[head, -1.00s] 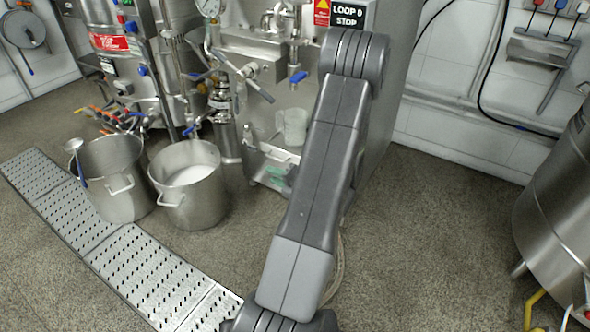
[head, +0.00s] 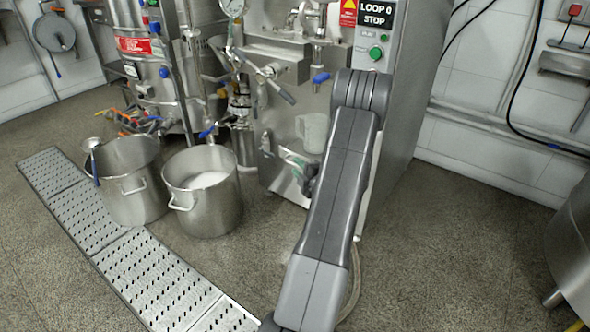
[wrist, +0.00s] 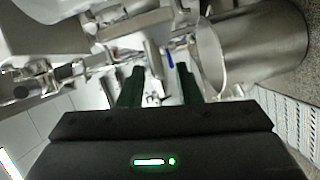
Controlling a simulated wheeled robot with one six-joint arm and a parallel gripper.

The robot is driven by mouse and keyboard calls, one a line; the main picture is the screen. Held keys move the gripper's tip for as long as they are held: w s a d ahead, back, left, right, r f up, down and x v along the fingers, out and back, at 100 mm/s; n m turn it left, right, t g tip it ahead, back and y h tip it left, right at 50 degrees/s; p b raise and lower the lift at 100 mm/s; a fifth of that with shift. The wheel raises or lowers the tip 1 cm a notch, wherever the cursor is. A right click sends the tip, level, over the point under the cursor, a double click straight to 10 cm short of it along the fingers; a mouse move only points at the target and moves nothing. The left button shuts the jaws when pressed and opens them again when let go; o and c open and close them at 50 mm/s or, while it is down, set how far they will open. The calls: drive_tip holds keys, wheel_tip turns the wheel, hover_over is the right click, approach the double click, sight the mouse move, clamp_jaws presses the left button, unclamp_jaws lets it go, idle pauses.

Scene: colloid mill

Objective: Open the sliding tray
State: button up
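The front of the steel mill cabinet (head: 272,176) is in the middle of the head view. A translucent jug (head: 312,133) stands low at this front, under a tap with a blue handle. A pale ledge shows around the jug's foot; I cannot tell for sure that it is the sliding tray. My gripper (head: 297,163) is low in front of the cabinet, partly hidden by my arm. In the wrist view, the dark green fingers of my gripper (wrist: 160,86) are apart, with pale metal showing between or behind them. I cannot tell whether they touch anything.
Two steel pots (head: 203,192) (head: 131,183) stand left of the cabinet, one holding white material. A perforated drain cover (head: 150,272) crosses the floor at left. A steel vessel (head: 574,255) is at the right edge. The floor right of my arm is clear.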

drive_tip(key=shift+x, duration=1.25)
clamp_jaws()
drive_tip(key=shift+s, duration=0.1)
